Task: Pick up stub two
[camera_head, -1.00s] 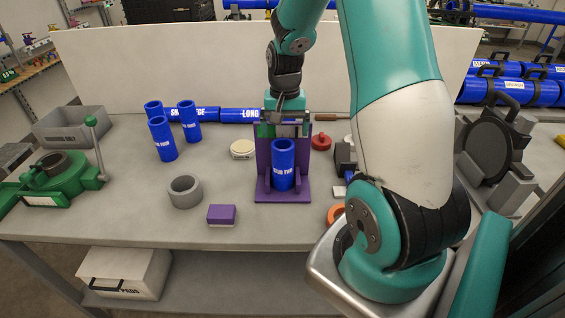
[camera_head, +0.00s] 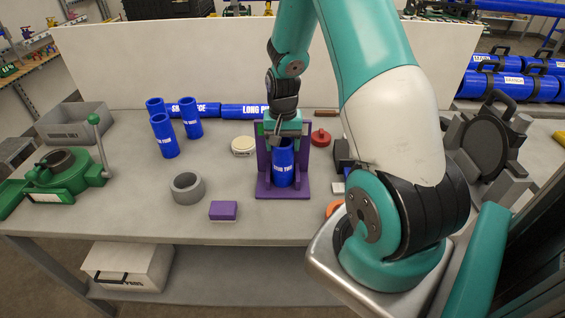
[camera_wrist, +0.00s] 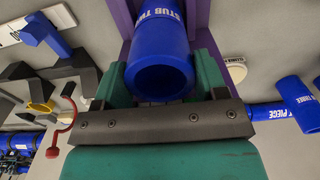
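Stub two is a blue tube lettered "STUB TWO" (camera_head: 283,165), standing upright in a purple holder (camera_head: 262,188) near the middle of the bench. In the wrist view I look onto the open end of stub two (camera_wrist: 160,70), with the purple holder (camera_wrist: 198,18) behind it. My gripper (camera_head: 284,138) is at the top of the stub. In the wrist view the teal fingers of my gripper (camera_wrist: 160,85) stand apart, one on each side of the tube. Whether they touch it is hard to see.
Several blue tubes (camera_head: 165,138) stand to the left, with long pipes (camera_head: 245,111) lying behind.

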